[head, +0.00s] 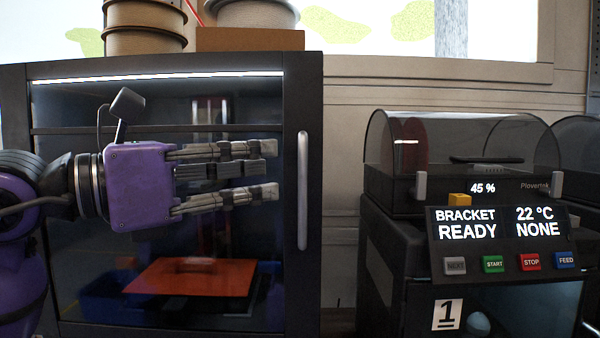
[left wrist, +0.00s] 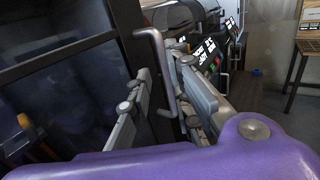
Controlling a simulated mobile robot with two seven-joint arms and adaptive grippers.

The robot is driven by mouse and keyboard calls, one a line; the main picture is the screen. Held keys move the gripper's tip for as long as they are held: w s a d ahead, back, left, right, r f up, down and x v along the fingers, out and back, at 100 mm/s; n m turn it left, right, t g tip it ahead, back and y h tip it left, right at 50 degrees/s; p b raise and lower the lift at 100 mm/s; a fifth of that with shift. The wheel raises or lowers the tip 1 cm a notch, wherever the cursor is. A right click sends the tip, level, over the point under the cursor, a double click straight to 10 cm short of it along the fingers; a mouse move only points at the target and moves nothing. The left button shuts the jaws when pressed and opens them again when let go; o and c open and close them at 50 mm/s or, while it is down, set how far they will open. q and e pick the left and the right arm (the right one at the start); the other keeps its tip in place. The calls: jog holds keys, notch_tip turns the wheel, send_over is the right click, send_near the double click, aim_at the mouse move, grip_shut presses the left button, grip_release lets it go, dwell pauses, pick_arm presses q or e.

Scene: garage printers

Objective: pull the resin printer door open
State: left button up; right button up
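The black cabinet printer (head: 303,75) with a closed glass door (head: 90,220) fills the left of the head view. No label on it marks it as the resin printer. A vertical silver handle (head: 303,190) runs along the door's right side. My purple left gripper (head: 270,170) is in front of the glass, its fingers pointing right and open. In the head view its fingertips stop just short of the handle. In the left wrist view the handle (left wrist: 158,70) appears between the spread fingers, ahead of them; contact cannot be seen. My right gripper is out of view.
An orange plate (head: 190,277) lies inside behind the glass. Spools (head: 145,25) and a brown box (head: 250,40) sit on top of the cabinet. To the right stands another machine with a display (head: 500,225) and a tinted cover (head: 460,135); a gap separates it from the cabinet.

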aim_at(299, 169)
pick_arm(q)
jog(key=x, duration=0.4)
jog(key=p+x, duration=0.1)
jog(key=x, duration=0.2)
jog(key=shift+d+f, duration=0.25)
jog(key=shift+d, duration=0.2)
jog(key=shift+w, duration=0.1)
grip_shut()
